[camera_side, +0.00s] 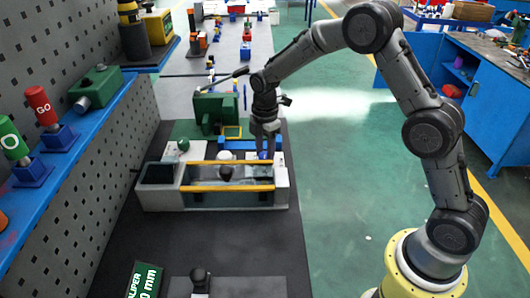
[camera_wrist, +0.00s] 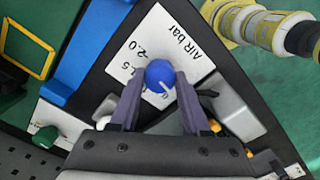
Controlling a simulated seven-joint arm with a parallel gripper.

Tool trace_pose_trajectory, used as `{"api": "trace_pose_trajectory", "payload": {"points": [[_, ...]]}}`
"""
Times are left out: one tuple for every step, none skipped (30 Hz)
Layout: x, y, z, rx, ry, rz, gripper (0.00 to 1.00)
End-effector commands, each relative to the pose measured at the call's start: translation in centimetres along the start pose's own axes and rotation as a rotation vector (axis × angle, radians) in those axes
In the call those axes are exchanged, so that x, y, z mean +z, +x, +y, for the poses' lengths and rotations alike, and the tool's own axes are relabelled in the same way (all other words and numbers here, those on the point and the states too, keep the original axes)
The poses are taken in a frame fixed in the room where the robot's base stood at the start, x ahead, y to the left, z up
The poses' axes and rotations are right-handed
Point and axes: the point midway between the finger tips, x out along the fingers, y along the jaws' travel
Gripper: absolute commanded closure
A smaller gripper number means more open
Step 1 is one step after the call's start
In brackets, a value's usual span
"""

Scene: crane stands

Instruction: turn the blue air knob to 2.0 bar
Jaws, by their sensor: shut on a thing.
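The blue air knob (camera_wrist: 159,73) sits on a white dial plate (camera_wrist: 152,37) marked "AIR bar". The marks "2.0" and a partly hidden ".5" show up and left of the knob, and a "0" shows just below it. The knob's white pointer line slants down and right in the wrist view, close to the "0". My gripper (camera_wrist: 158,88) has one finger on each side of the knob and is shut on it. In the side view my gripper (camera_side: 265,148) points down at the fixture's right rear, and its fingers mostly hide the knob.
A grey fixture with two yellow rails (camera_side: 228,188) lies just in front of my gripper. A green block (camera_side: 212,112) stands behind left. A green knob (camera_wrist: 45,136) and a blue bar (camera_wrist: 85,50) are nearby. A pegboard wall and blue shelf (camera_side: 85,140) border the left.

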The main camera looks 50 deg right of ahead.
Motion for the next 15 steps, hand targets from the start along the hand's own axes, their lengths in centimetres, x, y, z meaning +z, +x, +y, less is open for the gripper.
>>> {"api": "trace_pose_trajectory", "payload": {"points": [[0.00,-0.10,0.01,0.001,0.034,0.000,1.00],[0.00,-0.09,0.00,0.001,0.058,0.000,1.00],[0.00,-0.11,0.02,0.001,0.091,0.000,1.00],[0.00,-0.14,0.04,0.002,0.117,0.000,1.00],[0.00,-0.14,0.04,0.002,0.143,0.000,1.00],[0.00,-0.14,0.04,0.002,0.181,0.000,1.00],[0.00,-0.15,0.04,0.002,0.209,0.000,1.00],[0.00,-0.13,0.03,0.002,0.238,0.000,1.00],[0.00,-0.11,0.02,0.001,0.276,0.000,1.00],[0.00,-0.13,0.04,0.002,0.305,0.000,1.00],[-0.01,-0.15,0.06,0.003,0.333,0.001,1.00],[0.00,-0.15,0.05,0.003,0.372,0.001,1.00],[0.00,-0.15,0.04,0.002,0.400,0.001,1.00],[0.00,-0.15,0.04,0.002,0.428,0.001,1.00],[0.00,-0.16,0.05,0.003,0.466,0.001,1.00]]}}
